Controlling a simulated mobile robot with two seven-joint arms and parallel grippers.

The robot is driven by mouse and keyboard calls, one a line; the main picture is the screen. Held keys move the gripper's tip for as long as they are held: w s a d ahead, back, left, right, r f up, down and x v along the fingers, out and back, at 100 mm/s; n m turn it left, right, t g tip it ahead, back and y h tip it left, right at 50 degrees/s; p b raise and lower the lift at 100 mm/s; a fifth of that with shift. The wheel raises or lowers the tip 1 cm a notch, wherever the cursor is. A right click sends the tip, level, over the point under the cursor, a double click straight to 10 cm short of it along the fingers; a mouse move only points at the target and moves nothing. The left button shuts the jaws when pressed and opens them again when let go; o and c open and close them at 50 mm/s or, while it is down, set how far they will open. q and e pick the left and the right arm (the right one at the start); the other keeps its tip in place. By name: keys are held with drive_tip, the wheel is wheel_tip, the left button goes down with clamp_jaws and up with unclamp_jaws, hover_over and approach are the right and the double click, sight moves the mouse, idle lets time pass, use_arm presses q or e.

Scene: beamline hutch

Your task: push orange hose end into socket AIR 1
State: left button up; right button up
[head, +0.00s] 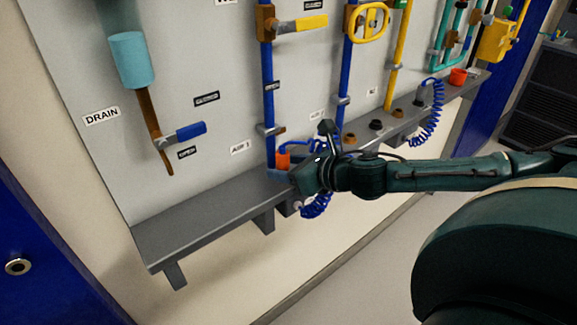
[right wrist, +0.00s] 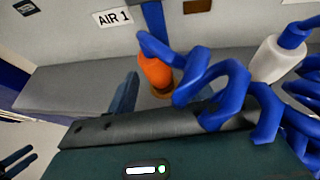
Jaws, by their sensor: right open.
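The orange hose end (head: 283,159) stands about upright at the shelf, below and right of the AIR 1 label (head: 240,147). In the right wrist view the orange end (right wrist: 155,72) sits over a brass-coloured socket (right wrist: 162,92); I cannot tell how deep it is seated. Its blue coiled hose (right wrist: 213,85) leads off right. My right gripper (head: 283,176) is open at the shelf edge, close beside the orange end. One dark blue finger (right wrist: 125,97) shows left of the end, apart from it; the other finger is hidden. My left gripper does not clearly show.
The grey shelf (head: 200,218) is bare at left. Several sockets (head: 376,125) line it to the right. A white hose fitting (right wrist: 275,60) and coils crowd the right wrist view's right side. A second blue coil (head: 428,120) and a red cup (head: 457,76) are farther right.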

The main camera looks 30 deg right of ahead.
drive_tip(key=shift+s+d+r+b, duration=0.1)
drive_tip(key=shift+s+d+b, duration=0.2)
drive_tip(key=shift+s, duration=0.15)
use_arm(q)
drive_tip(key=shift+f+b, duration=0.35)
drive_tip(key=shift+f, duration=0.15)
use_arm(e)
drive_tip(key=v, duration=1.2)
drive_tip(key=shift+r, duration=0.15)
